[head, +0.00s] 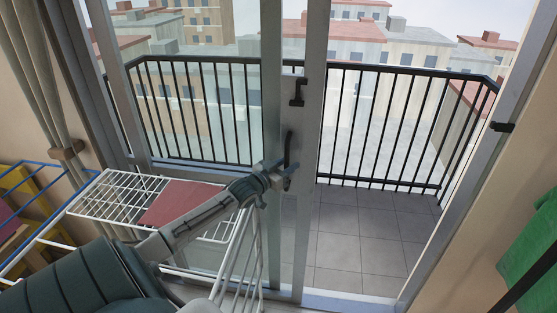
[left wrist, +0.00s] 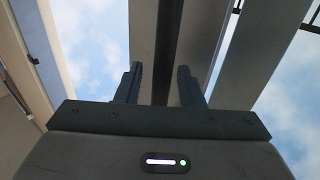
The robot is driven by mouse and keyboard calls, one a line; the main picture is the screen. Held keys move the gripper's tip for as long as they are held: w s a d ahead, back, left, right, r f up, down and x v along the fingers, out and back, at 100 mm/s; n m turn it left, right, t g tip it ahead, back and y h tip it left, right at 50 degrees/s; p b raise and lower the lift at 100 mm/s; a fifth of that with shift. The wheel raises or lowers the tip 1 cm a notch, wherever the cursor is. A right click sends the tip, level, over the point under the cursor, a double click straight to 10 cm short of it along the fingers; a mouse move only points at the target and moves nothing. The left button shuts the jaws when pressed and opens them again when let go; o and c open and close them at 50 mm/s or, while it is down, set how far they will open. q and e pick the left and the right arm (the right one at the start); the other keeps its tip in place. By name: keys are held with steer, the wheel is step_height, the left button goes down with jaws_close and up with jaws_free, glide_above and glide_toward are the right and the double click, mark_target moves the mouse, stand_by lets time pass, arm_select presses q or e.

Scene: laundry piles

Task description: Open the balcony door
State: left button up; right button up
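The balcony door (head: 314,130) is a grey-framed glass sliding door in the middle of the head view. To the right of its upright frame, the way to the balcony looks clear, with no glass visible. A dark pull handle (head: 289,150) is on the upright, and a black latch (head: 298,91) is above it. My left gripper (head: 280,178) is at the upright, by the lower end of the handle; contact cannot be told. In the left wrist view its two fingers (left wrist: 158,87) stand apart with nothing visible gripped between them. My right gripper is not in view.
A white drying rack (head: 112,190) with a red cloth (head: 180,204) stands left, under my left arm. A curtain (head: 40,75) hangs far left. Green cloth (head: 530,245) is at right. Beyond lie the tiled balcony floor (head: 365,235) and black railing (head: 390,125).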

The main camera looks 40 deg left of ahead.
arm_select(q)
steer(key=shift+s+r+p, duration=0.2)
steer(key=shift+s+p, duration=0.6)
steer(key=shift+p, duration=1)
steer(key=shift+s+r+p, duration=0.15)
steer(key=shift+s+p, duration=0.6)
steer(key=shift+p, duration=1)
steer(key=s+p, duration=0.1)
steer(key=s, duration=0.6)
steer(key=shift+s+f, duration=0.25)
steer(key=shift+f, duration=0.1)
steer(key=shift+d, duration=0.15)
